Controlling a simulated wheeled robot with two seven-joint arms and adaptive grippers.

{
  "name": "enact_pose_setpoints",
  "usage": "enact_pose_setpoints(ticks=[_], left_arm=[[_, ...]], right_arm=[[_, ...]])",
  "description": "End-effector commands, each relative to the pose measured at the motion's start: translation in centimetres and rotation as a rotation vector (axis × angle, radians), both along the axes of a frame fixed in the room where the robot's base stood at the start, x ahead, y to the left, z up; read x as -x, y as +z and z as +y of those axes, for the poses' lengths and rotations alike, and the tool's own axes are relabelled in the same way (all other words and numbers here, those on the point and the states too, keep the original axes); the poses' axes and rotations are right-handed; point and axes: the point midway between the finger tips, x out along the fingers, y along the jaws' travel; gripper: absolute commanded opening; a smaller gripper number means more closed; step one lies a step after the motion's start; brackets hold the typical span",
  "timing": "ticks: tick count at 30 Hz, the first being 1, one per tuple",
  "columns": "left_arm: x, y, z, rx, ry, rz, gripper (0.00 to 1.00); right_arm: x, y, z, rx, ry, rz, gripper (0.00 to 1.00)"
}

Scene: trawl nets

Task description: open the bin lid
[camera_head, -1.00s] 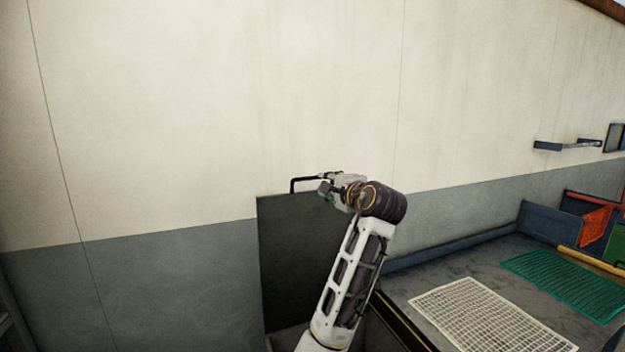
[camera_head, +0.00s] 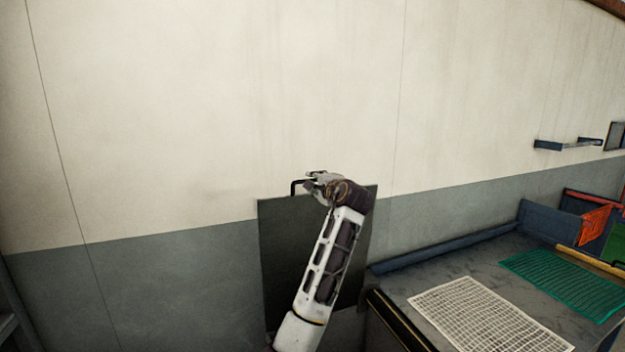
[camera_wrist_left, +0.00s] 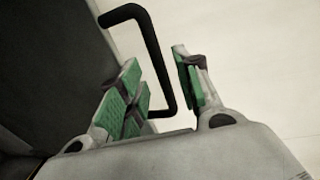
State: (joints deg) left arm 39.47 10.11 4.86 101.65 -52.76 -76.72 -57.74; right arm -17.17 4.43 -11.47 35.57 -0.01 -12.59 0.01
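The bin lid (camera_head: 285,255) is a dark flat panel standing nearly upright against the wall in the head view. Its black bar handle (camera_head: 294,187) sticks out at the top edge. My left gripper (camera_head: 311,179) is at the top of the lid beside the handle, and my forearm crosses in front of the panel. In the left wrist view the handle (camera_wrist_left: 151,50) runs between the green-padded fingers of this gripper (camera_wrist_left: 163,92). The fingers stand apart with gaps around the bar. The bin's body is mostly hidden by my arm. My right gripper is not in view.
A dark worktop (camera_head: 420,275) to the right of the lid holds a white net (camera_head: 480,318) and a green net (camera_head: 565,280). A blue shelf (camera_head: 565,146) is on the wall at the right. The wall left of the lid is clear.

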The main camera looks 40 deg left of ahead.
Motion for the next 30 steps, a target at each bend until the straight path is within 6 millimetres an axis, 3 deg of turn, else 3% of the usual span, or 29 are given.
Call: enact_pose_setpoints(ticks=[9,20,28,30], left_arm=[[-1.2,-0.2,2.5,0.000,0.001,0.000,0.34],[-1.4,-0.3,2.8,0.000,0.001,-0.001,0.34],[-1.4,-0.4,2.7,0.000,0.001,0.000,0.01],[-1.4,-0.4,2.7,0.000,0.001,0.000,0.00]], right_arm=[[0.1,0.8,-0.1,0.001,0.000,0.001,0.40],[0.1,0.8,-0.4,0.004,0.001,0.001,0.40],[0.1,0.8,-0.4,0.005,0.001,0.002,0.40],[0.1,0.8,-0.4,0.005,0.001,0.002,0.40]])
